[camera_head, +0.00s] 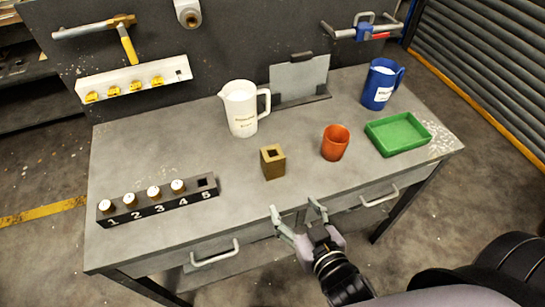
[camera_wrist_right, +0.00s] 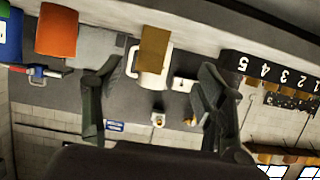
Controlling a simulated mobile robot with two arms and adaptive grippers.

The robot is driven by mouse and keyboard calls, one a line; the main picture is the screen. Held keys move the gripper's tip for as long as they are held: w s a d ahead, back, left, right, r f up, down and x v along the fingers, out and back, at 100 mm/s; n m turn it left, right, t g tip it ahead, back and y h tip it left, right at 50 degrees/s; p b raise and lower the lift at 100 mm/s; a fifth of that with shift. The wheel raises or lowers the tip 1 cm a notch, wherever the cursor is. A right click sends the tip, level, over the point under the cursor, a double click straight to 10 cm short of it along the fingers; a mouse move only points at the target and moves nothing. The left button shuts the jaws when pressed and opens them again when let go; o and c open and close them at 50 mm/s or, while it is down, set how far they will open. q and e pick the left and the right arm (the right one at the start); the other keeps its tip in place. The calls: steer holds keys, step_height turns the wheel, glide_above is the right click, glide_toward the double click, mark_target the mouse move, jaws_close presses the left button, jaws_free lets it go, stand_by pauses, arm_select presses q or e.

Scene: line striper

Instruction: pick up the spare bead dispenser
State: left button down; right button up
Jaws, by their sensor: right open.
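No object carries a label I can read as the spare bead dispenser, so I cannot tell which it is. A black rack (camera_head: 160,205) numbered 1 to 5 stands at the table's left, with several white-and-gold capped containers (camera_head: 154,191) in slots 1 to 4; slot 5 is empty. A tan block (camera_head: 272,163) with a square hole stands mid-table; it also shows in the right wrist view (camera_wrist_right: 154,45). My right gripper (camera_head: 294,207) is open and empty at the table's front edge, in front of the block. My left gripper is out of view.
A white pitcher (camera_head: 241,112), orange cup (camera_head: 335,143), green tray (camera_head: 398,134) and blue pitcher (camera_head: 381,85) stand on the grey table (camera_head: 225,215). A white wall holder (camera_head: 122,83) has several yellow pieces. Drawer handles (camera_head: 214,254) jut out in front. The table's front middle is clear.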

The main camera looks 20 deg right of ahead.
step_height(320, 180, up, 4)
steer(key=d+r, duration=0.1)
glide_toward(276, 163)
steer(key=w, duration=0.1)
steer(key=shift+t, duration=0.4)
steer(key=p+x, duration=0.1)
steer(key=x, duration=0.4)
steer(key=shift+w+d+f, duration=0.15)
steer(key=shift+w+f, duration=0.3)
steer(key=shift+w, duration=0.3)
steer(key=shift+a+f+p+x, duration=0.15)
steer(key=shift+p+x, duration=0.2)
steer(key=shift+x, duration=0.9)
steer(key=shift+a+f+p+x, duration=0.15)
steer(key=shift+p+x, duration=0.2)
steer(key=shift+x, duration=0.95)
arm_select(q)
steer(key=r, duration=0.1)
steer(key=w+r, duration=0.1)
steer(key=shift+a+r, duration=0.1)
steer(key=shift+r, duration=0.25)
arm_select(e)
steer(key=shift+s+d, duration=0.1)
steer(key=shift+s, duration=0.05)
